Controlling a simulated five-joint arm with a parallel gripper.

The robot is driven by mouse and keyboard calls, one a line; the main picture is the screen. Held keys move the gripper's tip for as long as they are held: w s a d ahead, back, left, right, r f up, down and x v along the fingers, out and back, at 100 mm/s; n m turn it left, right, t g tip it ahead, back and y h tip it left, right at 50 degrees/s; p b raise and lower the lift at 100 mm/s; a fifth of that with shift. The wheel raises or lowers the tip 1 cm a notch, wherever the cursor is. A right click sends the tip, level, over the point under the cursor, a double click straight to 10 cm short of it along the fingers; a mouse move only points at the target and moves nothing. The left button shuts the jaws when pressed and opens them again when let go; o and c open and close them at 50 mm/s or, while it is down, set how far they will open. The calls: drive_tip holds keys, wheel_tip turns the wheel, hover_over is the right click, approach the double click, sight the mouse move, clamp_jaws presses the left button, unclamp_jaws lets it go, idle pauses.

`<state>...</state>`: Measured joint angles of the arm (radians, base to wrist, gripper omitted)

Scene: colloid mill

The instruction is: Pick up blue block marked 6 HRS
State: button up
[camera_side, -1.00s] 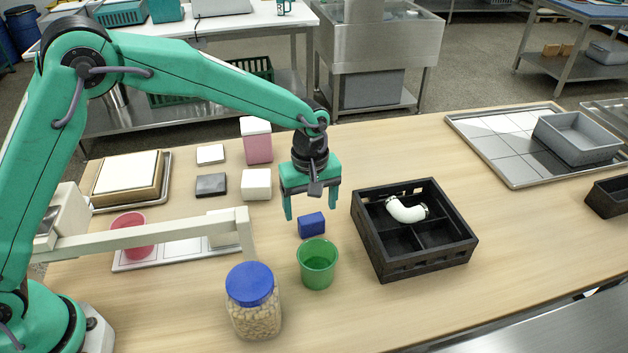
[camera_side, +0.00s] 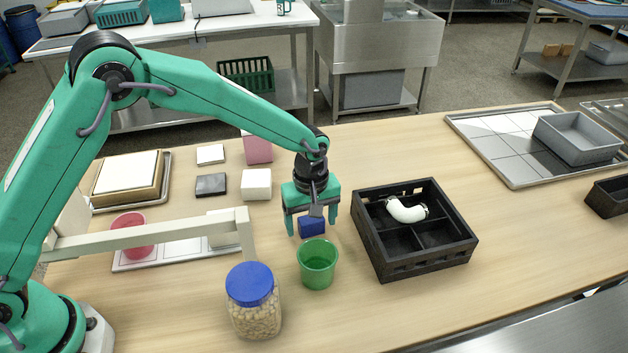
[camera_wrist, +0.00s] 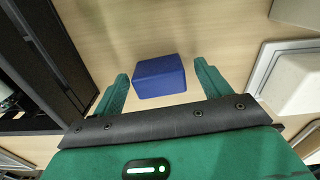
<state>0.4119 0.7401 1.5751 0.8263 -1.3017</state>
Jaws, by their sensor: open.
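The blue block (camera_side: 312,227) lies on the wooden table, between the green cup and my gripper in the side view. In the wrist view the blue block (camera_wrist: 160,76) shows between and beyond the fingertips. No marking can be read on it. My gripper (camera_side: 312,229) points down with its fingers spread, one on each side of the block as seen from the side. My gripper (camera_wrist: 162,82) is open and empty in the wrist view. The far upper part of the block is partly covered by my gripper in the side view.
A green cup (camera_side: 318,266) stands just in front of the block. A black divided crate (camera_side: 390,257) with a white pipe elbow (camera_side: 407,211) stands close to the right. A jar with a blue lid (camera_side: 252,304) stands front left. A white block (camera_side: 257,185) lies behind left.

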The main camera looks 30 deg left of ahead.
sight(312, 221)
drive_tip(key=c, duration=1.1)
drive_tip(key=shift+o, duration=0.2)
drive_tip(key=shift+r, duration=0.1)
drive_tip(key=shift+r, duration=0.65)
drive_tip(key=r, duration=0.3)
drive_tip(key=shift+s+d+r, duration=0.1)
drive_tip(key=shift+s+d, duration=0.2)
drive_tip(key=s+d+r, duration=0.6)
drive_tip(key=s, duration=0.3)
drive_tip(key=shift+r, duration=0.2)
drive_tip(key=shift+d, duration=0.1)
